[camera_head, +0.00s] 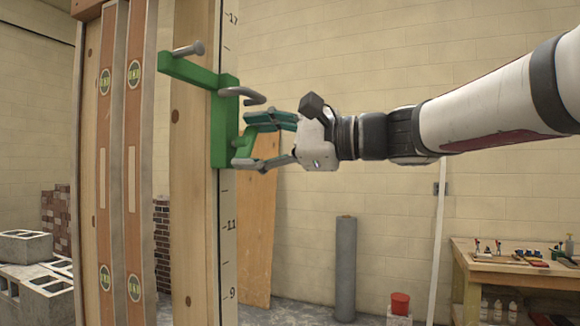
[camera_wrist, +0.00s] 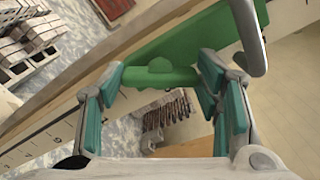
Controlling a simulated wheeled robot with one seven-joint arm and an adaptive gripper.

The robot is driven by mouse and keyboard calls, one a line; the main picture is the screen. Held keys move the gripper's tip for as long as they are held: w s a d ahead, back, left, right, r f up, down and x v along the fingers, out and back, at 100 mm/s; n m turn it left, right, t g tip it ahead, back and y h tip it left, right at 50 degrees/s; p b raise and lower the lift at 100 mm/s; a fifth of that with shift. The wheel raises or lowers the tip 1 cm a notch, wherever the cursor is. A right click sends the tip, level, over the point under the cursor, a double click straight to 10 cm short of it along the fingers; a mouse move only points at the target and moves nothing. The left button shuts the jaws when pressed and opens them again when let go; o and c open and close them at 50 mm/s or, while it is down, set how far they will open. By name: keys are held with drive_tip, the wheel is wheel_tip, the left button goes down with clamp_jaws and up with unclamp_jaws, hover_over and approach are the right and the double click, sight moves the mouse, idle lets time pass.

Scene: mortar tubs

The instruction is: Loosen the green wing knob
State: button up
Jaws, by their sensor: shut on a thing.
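The green wing knob (camera_wrist: 160,74) shows in the wrist view as a bar with a rounded middle, lying across between my fingertips. It is on the green bracket (camera_head: 222,120), which is fixed to a wooden post (camera_head: 190,225) with a marked scale strip (camera_head: 228,240). My gripper (camera_head: 250,142) comes in from the right in the head view, its teal-padded fingers one above the other. In the wrist view my gripper (camera_wrist: 161,76) has a finger at each end of the knob and is shut on it. The fingers partly hide the knob in the head view.
A grey hook (camera_head: 242,94) sticks out of the bracket just above my upper finger, and a grey peg (camera_head: 188,49) stands on its upper arm. Two spirit levels (camera_head: 133,190) hang at the left. A workbench (camera_head: 510,262) stands at the lower right.

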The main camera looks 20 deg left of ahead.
drive_tip(key=n+b, duration=0.2)
drive_tip(key=b, duration=0.1)
drive_tip(key=n+b, duration=0.1)
drive_tip(key=shift+w+f+n+b, duration=0.1)
drive_tip(key=shift+f+n+b, duration=0.2)
drive_tip(key=shift+b, duration=0.1)
drive_tip(key=n+b, duration=0.2)
drive_tip(key=b, duration=0.1)
drive_tip(key=shift+r, duration=0.15)
drive_tip(key=shift+n+b, duration=0.4)
drive_tip(key=shift+n, duration=0.1)
drive_tip(key=shift+r, duration=0.1)
drive_tip(key=o, duration=1.2)
drive_tip(key=shift+c, duration=0.2)
drive_tip(key=s+d, duration=0.1)
drive_tip(key=d, duration=1.1)
drive_tip(key=shift+s, duration=0.1)
